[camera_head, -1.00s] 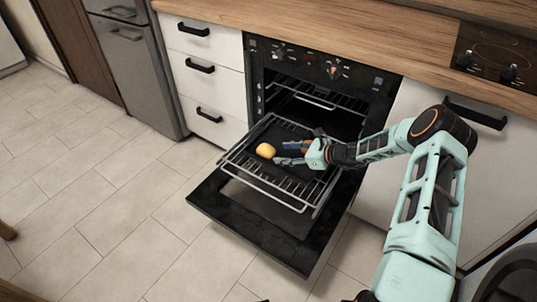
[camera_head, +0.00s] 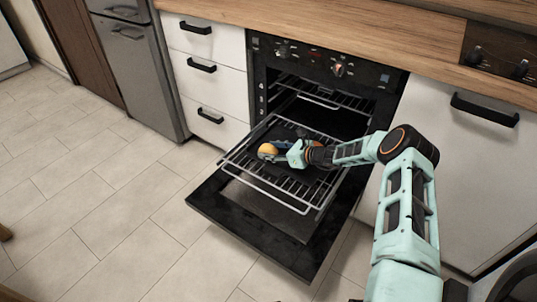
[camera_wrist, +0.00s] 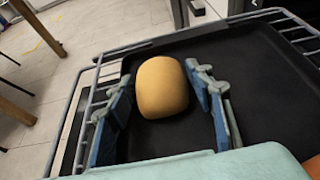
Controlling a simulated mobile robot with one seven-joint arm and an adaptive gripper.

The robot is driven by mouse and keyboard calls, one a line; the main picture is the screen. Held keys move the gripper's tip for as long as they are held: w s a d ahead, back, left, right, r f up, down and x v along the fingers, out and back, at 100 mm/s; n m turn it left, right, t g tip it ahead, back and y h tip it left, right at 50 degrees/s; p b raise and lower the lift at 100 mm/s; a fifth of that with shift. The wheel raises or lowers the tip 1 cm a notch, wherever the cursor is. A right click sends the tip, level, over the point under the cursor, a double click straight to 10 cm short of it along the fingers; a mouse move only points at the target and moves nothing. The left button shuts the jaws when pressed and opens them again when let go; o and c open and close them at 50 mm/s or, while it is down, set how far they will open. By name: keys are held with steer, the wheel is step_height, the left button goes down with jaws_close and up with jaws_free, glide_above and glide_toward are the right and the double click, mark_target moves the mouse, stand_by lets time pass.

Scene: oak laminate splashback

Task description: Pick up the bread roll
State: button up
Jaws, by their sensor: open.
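The bread roll (camera_wrist: 162,87) is golden-brown and rounded. It lies on a dark baking tray (camera_wrist: 262,75) on the pulled-out oven rack. In the wrist view my gripper (camera_wrist: 160,95) is open, with one blue finger on each side of the roll. A gap shows between the roll and the left finger; the right finger is very near the roll, and I cannot tell whether it touches. In the head view the roll (camera_head: 266,150) shows at the tip of my gripper (camera_head: 275,151), which partly covers it.
The oven door (camera_head: 255,232) is folded down below the wire rack (camera_head: 270,196). The oven (camera_head: 320,100) stands open behind, under a wooden worktop (camera_head: 350,35). White drawers (camera_head: 205,75) stand to the left.

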steer(key=shift+w+a+f, duration=0.1)
steer(key=shift+w+a, duration=0.05)
steer(key=shift+a, duration=0.05)
steer(key=c, duration=0.8)
